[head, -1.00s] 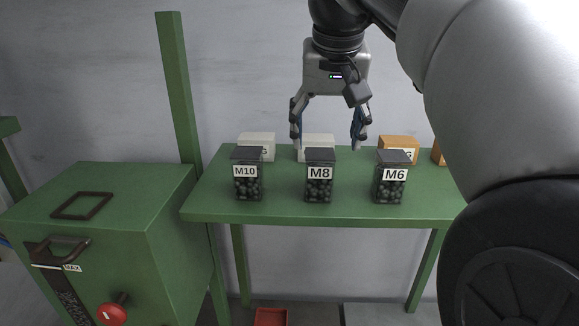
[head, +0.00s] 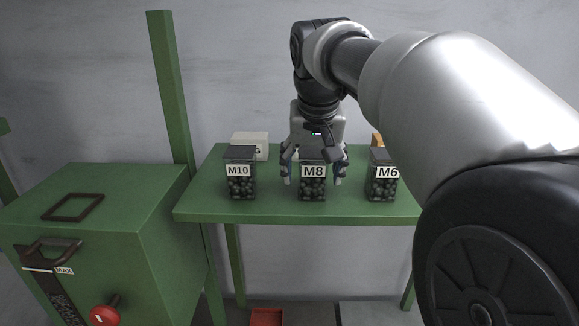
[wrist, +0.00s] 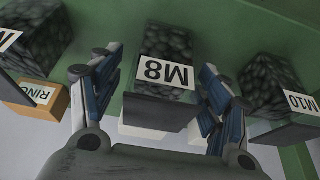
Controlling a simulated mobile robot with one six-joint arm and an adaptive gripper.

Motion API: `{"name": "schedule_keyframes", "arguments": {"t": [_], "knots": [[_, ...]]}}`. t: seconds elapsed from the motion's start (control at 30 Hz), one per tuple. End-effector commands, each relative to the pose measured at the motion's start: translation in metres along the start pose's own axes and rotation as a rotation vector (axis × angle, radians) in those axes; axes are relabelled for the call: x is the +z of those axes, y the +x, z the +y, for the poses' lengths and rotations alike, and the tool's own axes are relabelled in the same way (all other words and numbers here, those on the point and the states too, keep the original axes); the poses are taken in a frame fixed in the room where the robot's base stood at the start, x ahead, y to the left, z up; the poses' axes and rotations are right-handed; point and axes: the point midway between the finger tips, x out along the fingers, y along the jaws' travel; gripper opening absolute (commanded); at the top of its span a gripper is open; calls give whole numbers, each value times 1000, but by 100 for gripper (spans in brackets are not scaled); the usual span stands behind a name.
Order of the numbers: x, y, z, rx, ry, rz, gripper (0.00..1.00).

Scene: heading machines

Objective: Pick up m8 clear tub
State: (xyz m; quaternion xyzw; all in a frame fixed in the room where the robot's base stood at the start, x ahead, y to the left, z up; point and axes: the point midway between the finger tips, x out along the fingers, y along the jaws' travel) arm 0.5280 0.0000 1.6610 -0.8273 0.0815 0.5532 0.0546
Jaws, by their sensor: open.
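The M8 clear tub (head: 312,187) stands upright on the green shelf, dark-lidded and filled with dark round pieces, between two like tubs. My gripper (head: 313,181) is open and lowered over it, with one finger at each side of the tub in the head view. In the wrist view the M8 tub (wrist: 168,72) shows upside down between the two blue-padded fingers of my gripper (wrist: 160,90). A gap shows on each side of the tub there; the gripper hides its upper back in the head view.
The M10 tub (head: 240,187) stands to the left and the M6 tub (head: 382,186) to the right, both close to the fingers. A pale box (head: 250,143) stands behind M10. A green cabinet (head: 100,215) is at left. The green shelf's (head: 275,206) front strip is clear.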

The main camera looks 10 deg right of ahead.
Motion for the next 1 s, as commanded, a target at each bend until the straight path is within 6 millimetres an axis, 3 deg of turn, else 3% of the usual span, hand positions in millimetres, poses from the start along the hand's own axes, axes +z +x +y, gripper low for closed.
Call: {"name": "schedule_keyframes", "arguments": {"t": [0.17,1.0], "knots": [[0,0,0,0,0,1,64],[-1,-2,0,-1,0,4,9]]}}
